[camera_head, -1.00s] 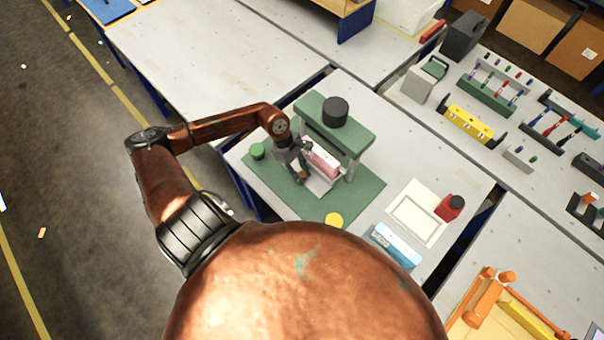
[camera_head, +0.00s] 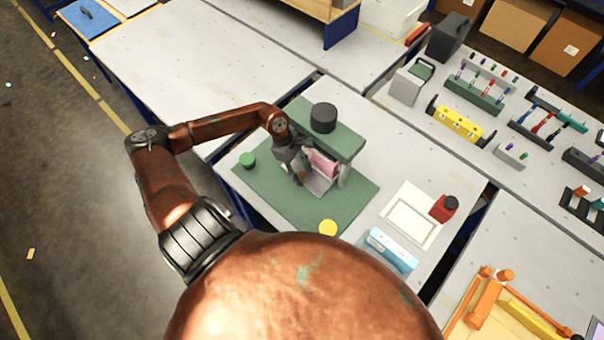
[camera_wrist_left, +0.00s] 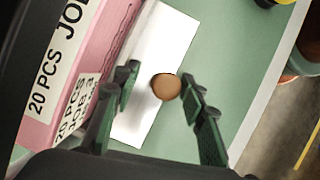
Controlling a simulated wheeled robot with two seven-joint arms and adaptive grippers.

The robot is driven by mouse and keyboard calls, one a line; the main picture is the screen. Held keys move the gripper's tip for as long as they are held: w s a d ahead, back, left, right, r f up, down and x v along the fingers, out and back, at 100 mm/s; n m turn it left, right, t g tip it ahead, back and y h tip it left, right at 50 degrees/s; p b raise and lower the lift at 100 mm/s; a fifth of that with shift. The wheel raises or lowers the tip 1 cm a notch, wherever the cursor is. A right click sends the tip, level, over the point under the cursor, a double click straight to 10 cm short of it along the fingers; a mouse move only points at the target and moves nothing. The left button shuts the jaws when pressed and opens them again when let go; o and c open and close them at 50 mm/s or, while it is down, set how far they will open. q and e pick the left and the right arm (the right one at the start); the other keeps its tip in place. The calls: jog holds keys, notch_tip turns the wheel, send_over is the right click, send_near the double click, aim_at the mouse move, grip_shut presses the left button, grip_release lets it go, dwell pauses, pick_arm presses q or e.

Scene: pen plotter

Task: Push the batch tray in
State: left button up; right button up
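The green plotter frame (camera_head: 350,146), with a black cylinder on its top beam, stands on a green mat (camera_head: 268,200). The batch tray (camera_head: 318,184) is a pale plate partly under the beam. It carries a pink box (camera_head: 323,162), which also shows in the left wrist view (camera_wrist_left: 92,60) with "20 PCS" on its label. A round brown knob (camera_wrist_left: 166,87) shows over the pale tray surface in the left wrist view. My left gripper (camera_head: 299,178) is low at the tray's front. Its fingers (camera_wrist_left: 159,80) are apart, with the knob between them and gaps visible. My right gripper is out of view.
A green button (camera_head: 248,160) and a yellow disc (camera_head: 327,228) sit on the mat. The left bench (camera_head: 190,60) is mostly clear.

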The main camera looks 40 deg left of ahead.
pick_arm(q)
jog(key=shift+s, duration=0.1)
jog(key=shift+a+r, duration=0.1)
jog(key=shift+r, duration=0.1)
jog(key=w+v, duration=0.1)
jog(key=v, duration=1)
jog(key=shift+s+r, duration=0.25)
jog(key=shift+s, duration=0.25)
